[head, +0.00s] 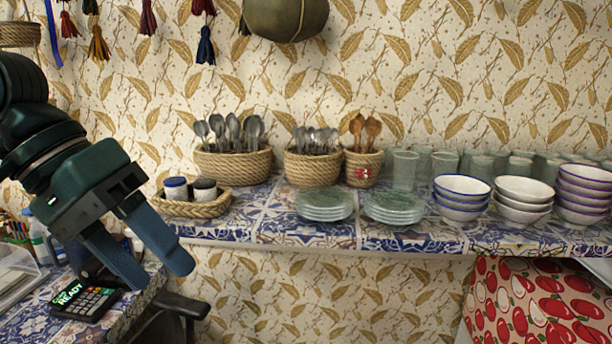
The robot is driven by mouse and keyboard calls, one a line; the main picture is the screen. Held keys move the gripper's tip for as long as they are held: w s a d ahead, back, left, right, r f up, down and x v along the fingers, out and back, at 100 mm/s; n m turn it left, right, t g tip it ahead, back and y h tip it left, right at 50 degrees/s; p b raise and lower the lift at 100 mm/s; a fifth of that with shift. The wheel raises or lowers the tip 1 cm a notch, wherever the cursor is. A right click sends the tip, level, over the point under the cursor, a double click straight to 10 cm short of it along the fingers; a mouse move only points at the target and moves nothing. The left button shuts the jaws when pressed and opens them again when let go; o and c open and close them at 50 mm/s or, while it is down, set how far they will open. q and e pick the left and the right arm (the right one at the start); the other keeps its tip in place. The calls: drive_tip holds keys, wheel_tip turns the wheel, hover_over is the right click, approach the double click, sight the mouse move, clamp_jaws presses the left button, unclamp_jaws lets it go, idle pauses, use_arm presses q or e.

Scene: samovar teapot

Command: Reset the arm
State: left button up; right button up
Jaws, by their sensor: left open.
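My left arm comes in from the left, and its left gripper (162,272) points down and to the right. Its two blue-grey fingers are apart with nothing between them. It hangs in front of the left end of the tiled shelf (270,238), above and right of a card terminal (84,303) that reads "READY". The gripper touches no object that I can make out. My right gripper is not in view.
On the shelf stand spoon baskets (233,165), a small tray with two jars (196,209), stacked glass plates (324,206), bowls (462,199) and green glasses (404,171). A red patterned cloth (535,305) is lower right. Tassels (205,48) hang above.

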use_arm(q)
drive_tip(key=d+f+n+g+h, duration=0.2)
drive_tip(key=d+n+g+h, duration=0.4)
drive_tip(key=d+n+h, duration=0.6)
drive_tip(key=w+a+f+m+t+y, duration=0.3)
drive_tip(key=w+f+m+t+y, duration=0.15)
drive_tip(key=f+m+t, duration=0.65)
drive_tip(key=w+a+f+m+t+y, duration=0.3)
drive_tip(key=w+f+m+t, duration=0.35)
drive_tip(key=m+t, duration=0.85)
drive_tip(key=s+a+f+n+g+y, duration=0.2)
drive_tip(key=s+f+n+g+y, duration=0.2)
drive_tip(key=f, duration=0.9)
drive_tip(key=s+a+f+n+g+y, duration=0.2)
drive_tip(key=s+f+n+g+y, duration=0.2)
drive_tip(key=s+f+n, duration=0.6)
wheel_tip(320, 180, down, 4)
drive_tip(key=shift+s+f+g, duration=0.15)
drive_tip(key=shift+s+g, duration=0.65)
drive_tip(key=shift+a, duration=0.1)
